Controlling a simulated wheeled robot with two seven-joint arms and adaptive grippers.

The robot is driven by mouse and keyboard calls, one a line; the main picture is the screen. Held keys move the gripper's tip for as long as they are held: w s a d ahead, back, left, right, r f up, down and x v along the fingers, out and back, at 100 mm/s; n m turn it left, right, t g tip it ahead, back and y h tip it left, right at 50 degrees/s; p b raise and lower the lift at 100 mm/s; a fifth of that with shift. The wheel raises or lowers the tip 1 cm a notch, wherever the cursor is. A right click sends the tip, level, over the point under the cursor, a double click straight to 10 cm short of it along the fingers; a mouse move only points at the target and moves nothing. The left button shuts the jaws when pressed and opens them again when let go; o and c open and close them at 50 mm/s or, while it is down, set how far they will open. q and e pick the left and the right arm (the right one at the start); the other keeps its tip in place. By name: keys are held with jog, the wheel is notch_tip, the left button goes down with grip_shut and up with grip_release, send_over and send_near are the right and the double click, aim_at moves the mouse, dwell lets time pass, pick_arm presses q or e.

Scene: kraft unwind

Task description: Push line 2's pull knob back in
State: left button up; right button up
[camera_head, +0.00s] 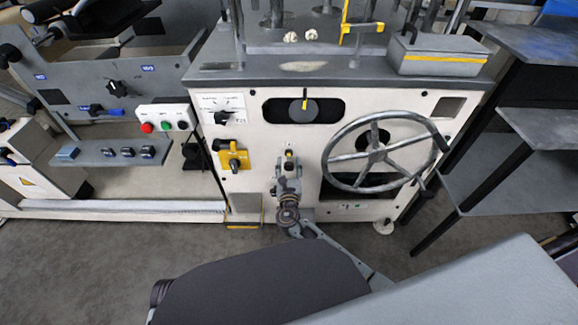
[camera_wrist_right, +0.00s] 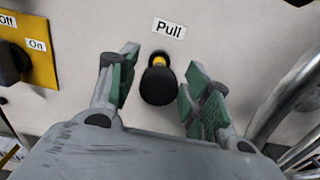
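The pull knob (camera_wrist_right: 158,85) is a black round knob on a yellow stem, standing out from a white machine panel below a "Pull" label (camera_wrist_right: 169,28). My right gripper (camera_wrist_right: 162,68) is open, with one green-padded finger on each side of the knob and a visible gap to each. In the head view the right gripper (camera_head: 288,167) is in front of the panel, left of the handwheel, and mostly hides the knob. No line number is readable on the panel. My left gripper is not in view.
A large spoked handwheel (camera_head: 375,152) is close on the right. A yellow rotary switch (camera_head: 234,156) is on the left, below a white selector plate (camera_head: 222,109). A button box (camera_head: 165,118) is farther left. Dark shelves (camera_head: 525,130) stand at the right.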

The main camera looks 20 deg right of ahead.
grip_shut()
jog(key=shift+w, duration=0.15)
jog(key=x, duration=0.3)
jog(key=shift+d+r, duration=0.15)
jog(key=shift+c, duration=1)
grip_release()
jog(key=o, duration=0.5)
jog(key=shift+w, duration=0.15)
jog(key=shift+c, duration=0.2)
jog(key=shift+f, duration=0.2)
